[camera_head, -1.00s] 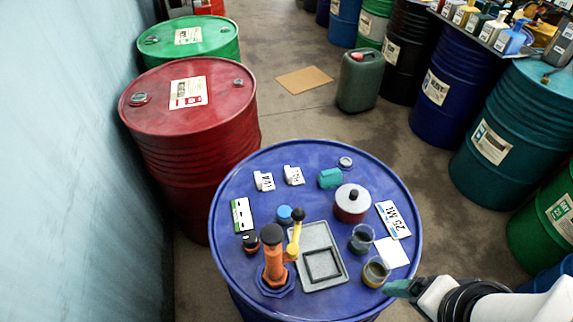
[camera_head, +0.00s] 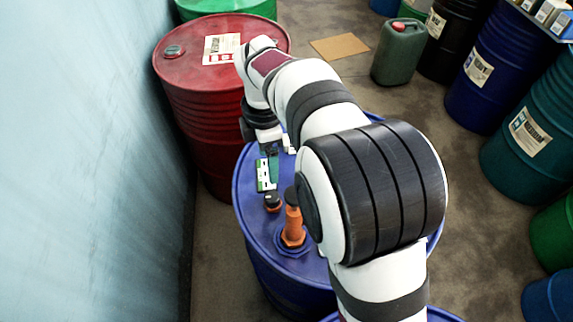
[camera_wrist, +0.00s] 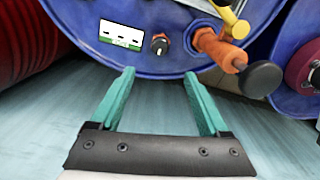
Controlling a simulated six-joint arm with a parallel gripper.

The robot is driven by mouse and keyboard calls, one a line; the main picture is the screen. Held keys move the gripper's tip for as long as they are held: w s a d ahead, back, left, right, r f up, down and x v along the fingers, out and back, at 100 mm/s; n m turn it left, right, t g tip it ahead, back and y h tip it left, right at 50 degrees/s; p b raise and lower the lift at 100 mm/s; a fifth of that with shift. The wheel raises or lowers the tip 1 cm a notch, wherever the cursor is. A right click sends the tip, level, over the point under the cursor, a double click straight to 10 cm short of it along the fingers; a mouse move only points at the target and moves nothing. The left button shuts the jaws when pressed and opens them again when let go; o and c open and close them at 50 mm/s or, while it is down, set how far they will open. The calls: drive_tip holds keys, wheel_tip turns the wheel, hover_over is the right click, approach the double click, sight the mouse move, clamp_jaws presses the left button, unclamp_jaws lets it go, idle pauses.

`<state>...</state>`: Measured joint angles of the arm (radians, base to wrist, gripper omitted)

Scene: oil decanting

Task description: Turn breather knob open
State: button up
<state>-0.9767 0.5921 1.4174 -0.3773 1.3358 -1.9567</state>
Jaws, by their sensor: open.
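The breather knob is a small black knob (camera_wrist: 160,43) with a red-orange base, on the blue drum top near its edge in the wrist view. In the head view the black knob (camera_head: 272,202) stands just left of the orange pump. My gripper (camera_wrist: 159,74) is open and empty. Its two teal fingers point toward the drum, with the knob beyond the gap between their tips, apart from them. In the head view my gripper (camera_head: 272,165) is over the drum's left part, partly hidden by my wrist.
The orange pump (camera_wrist: 220,47) with a black cap stands right of the knob. A white-and-green label plate (camera_wrist: 121,36) lies left of it. The blue drum (camera_head: 262,255) is mostly covered by my arm. A red drum (camera_head: 185,80) stands behind.

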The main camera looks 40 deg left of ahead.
sight(272, 196)
wheel_tip(272, 196, down, 14)
drive_tip(key=shift+c, duration=0.3)
clamp_jaws()
